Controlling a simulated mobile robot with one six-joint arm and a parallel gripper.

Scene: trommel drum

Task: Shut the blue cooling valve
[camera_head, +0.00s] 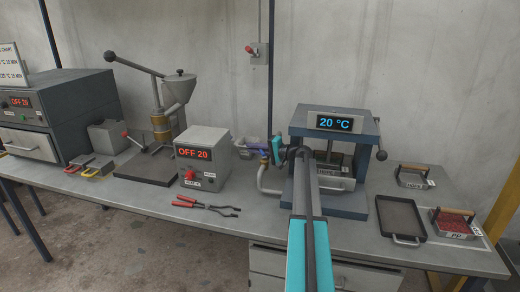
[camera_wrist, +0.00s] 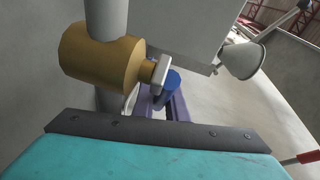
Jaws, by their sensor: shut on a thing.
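The blue cooling valve is at the left of the press in the head view, on a grey pipe (camera_head: 263,181), and my gripper (camera_head: 266,152) partly hides it there. In the wrist view its brass body (camera_wrist: 98,54) sits on the grey pipe, with a metal stem running to the blue handle (camera_wrist: 171,86). My gripper's purple fingers (camera_wrist: 163,103) are shut on the blue handle. The handle's lower part is hidden between the fingers. The handle's exact angle to the pipe is hard to tell.
The press (camera_head: 349,203) with its 20 °C display stands right of the valve. A controller box (camera_head: 204,160) reading OFF 20 stands left. Red-handled pliers (camera_head: 205,207) lie in front of it. A dark tray (camera_head: 400,219) lies on the bench at right. The bench front is partly clear.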

